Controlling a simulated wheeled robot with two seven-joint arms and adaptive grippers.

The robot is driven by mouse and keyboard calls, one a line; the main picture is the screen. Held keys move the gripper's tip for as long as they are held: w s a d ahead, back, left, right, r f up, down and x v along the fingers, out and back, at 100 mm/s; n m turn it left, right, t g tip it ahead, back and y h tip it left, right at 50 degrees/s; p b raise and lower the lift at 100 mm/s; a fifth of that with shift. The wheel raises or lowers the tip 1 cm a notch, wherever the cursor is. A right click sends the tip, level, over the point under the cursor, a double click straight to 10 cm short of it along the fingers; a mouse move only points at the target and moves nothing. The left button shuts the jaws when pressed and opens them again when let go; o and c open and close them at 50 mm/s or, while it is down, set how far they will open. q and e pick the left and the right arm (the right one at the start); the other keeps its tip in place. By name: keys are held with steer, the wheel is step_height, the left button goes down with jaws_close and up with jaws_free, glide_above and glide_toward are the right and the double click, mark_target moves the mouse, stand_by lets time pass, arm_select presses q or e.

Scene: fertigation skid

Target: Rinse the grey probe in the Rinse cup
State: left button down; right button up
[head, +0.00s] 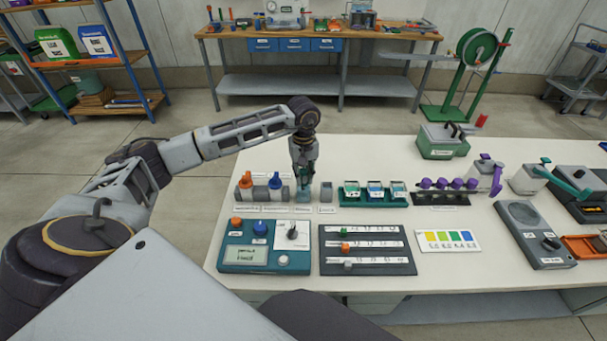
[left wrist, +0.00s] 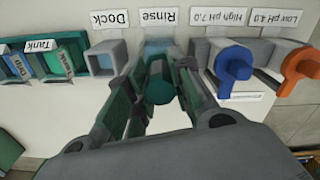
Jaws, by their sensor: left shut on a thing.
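My left gripper (head: 304,176) points down at the Rinse cup (head: 303,197), in the row at the back of the instrument panel. In the left wrist view its fingers (left wrist: 158,95) are shut on the probe (left wrist: 158,80), whose visible end looks dark teal. The pale blue Rinse cup (left wrist: 160,47) shows just behind the probe in that view. The probe's lower end is hidden, so I cannot tell how deep it is in the cup. The square Dock (left wrist: 104,60) beside it is empty. My right gripper is not in view.
High pH 7.0 holder with a blue cap (left wrist: 236,64) and Low pH 4.0 holder with an orange cap (left wrist: 290,66) stand close beside the Rinse cup. On the other side is a green Tank rack (head: 374,203). The meter (head: 265,258) and slider board (head: 367,268) lie in front.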

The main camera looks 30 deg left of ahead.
arm_select(q)
steer(key=shift+r, duration=0.2)
stand_by(0.3)
steer(key=shift+r+p, duration=0.35)
steer(key=shift+r, duration=0.25)
steer(key=shift+f, duration=0.1)
steer(key=shift+f+b, duration=0.7)
steer(key=shift+r, duration=0.25)
steer(key=shift+r+p, duration=0.3)
steer(key=shift+r, duration=0.3)
